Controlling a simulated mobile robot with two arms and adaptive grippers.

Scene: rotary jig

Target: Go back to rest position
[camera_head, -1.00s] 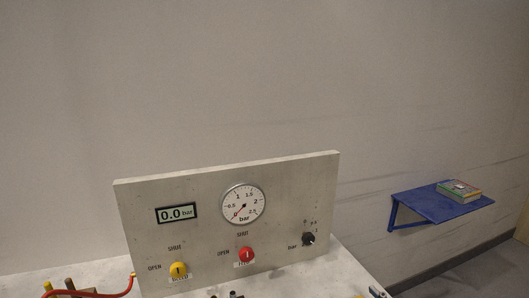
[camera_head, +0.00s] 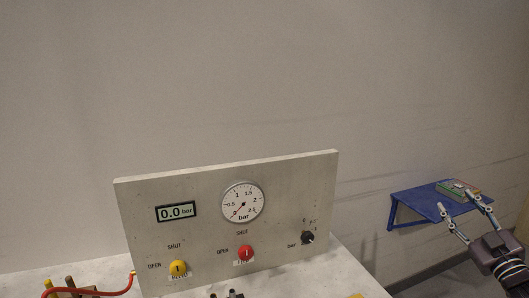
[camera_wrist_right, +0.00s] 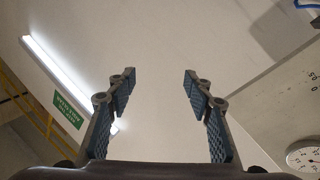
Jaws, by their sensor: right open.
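My right gripper (camera_head: 456,214) is at the lower right of the head view, right of the grey panel (camera_head: 140,215) and in front of the blue wall shelf. Its two fingers are spread and nothing is between them. In the right wrist view the open fingers (camera_wrist_right: 158,80) point up towards the ceiling, with empty space between them. My left gripper is not in either view.
A blue shelf (camera_head: 410,206) holds books (camera_head: 452,190). A red hose (camera_head: 115,293) lies lower left.

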